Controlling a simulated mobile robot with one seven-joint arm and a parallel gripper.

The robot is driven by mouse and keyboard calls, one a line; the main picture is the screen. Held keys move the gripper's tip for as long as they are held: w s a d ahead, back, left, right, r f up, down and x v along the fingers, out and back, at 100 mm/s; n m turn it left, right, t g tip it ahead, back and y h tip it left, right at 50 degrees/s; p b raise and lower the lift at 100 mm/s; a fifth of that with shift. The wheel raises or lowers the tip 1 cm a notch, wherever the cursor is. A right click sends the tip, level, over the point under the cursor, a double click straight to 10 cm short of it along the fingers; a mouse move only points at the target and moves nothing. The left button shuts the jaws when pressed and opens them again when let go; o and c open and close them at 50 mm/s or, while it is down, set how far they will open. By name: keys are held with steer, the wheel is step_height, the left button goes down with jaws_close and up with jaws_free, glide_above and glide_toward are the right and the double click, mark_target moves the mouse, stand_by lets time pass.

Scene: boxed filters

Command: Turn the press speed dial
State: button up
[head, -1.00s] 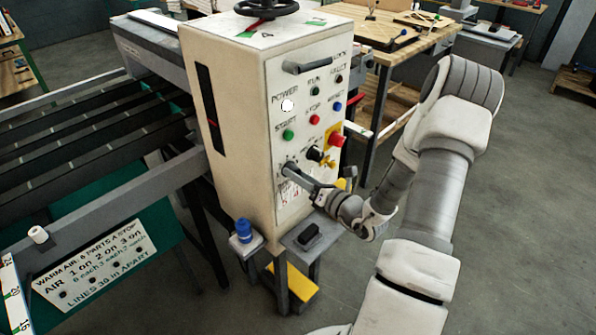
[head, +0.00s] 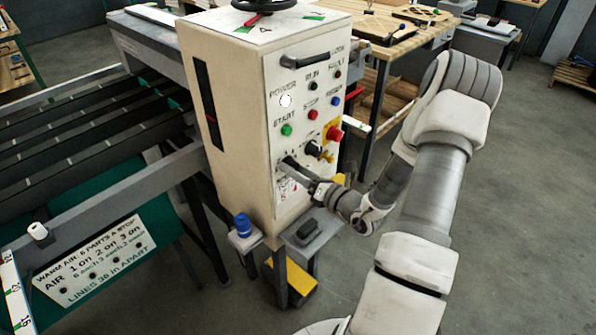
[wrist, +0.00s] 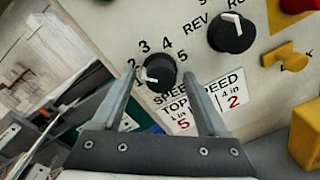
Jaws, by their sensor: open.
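The black press speed dial (wrist: 160,72) sits on the cream control panel (wrist: 110,25), with the numbers 1 to 5 around its upper side and SPEED lettering below. Its white pointer aims left, near the 1. My gripper (wrist: 160,78) is open, its two fingers on either side of the dial, close to the panel. I cannot tell whether they touch the dial. In the head view my gripper (head: 291,164) reaches the lower left of the panel's front and mostly hides the dial.
The black REV selector knob (wrist: 232,32) is up and right of the dial, with a yellow knob (wrist: 286,56) beyond it. A red button (head: 334,133) sits on a yellow plate.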

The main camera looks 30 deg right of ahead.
steer(key=shift+s, duration=0.15)
steer(key=b+v, duration=0.1)
steer(key=v, duration=1.6)
steer(key=shift+r, duration=0.1)
